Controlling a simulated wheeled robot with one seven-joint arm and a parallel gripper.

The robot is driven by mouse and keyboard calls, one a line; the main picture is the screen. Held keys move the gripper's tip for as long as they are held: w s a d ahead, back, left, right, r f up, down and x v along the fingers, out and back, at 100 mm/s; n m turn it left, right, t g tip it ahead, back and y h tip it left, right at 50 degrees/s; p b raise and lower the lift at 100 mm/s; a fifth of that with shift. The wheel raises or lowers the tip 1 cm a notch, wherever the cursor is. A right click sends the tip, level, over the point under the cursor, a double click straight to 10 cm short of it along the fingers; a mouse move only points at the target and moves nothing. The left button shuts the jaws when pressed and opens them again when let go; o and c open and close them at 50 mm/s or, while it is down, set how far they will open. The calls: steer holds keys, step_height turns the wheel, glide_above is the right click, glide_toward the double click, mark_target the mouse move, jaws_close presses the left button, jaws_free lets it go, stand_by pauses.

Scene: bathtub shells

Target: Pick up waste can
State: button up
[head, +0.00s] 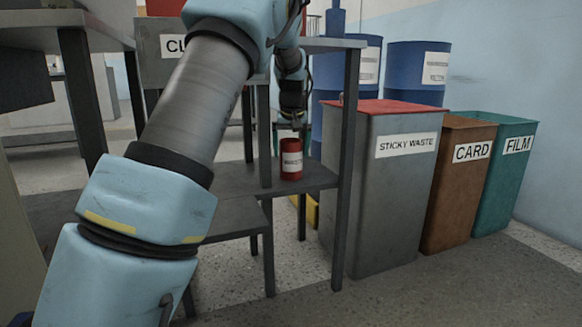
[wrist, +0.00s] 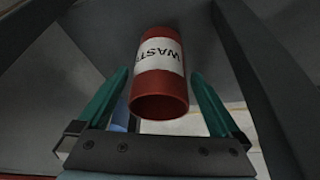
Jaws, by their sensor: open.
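The waste can (head: 291,160) is a small red cylinder with a white label. It stands upright on the lower grey shelf in the head view. In the wrist view the can (wrist: 158,95) shows between the two teal fingers, its label reading "WAST" upside down. My gripper (head: 292,122) is just above the can in the head view, and its fingers are hard to make out there. In the wrist view my gripper (wrist: 160,95) is open, with a finger on each side of the can and gaps visible. I see no clear contact.
The grey shelf (head: 225,180) has a post (head: 347,150) close to the can's right. A grey "STICKY WASTE" bin (head: 385,200), a brown "CARD" bin (head: 457,195) and a teal "FILM" bin (head: 503,185) stand at right. Blue drums (head: 417,65) stand behind.

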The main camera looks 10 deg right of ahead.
mark_target(291, 160)
steer(key=shift+w, duration=0.35)
steer(key=b+x, duration=0.3)
steer(key=x, duration=0.2)
steer(key=shift+d+f, duration=0.1)
steer(key=c, duration=1.2)
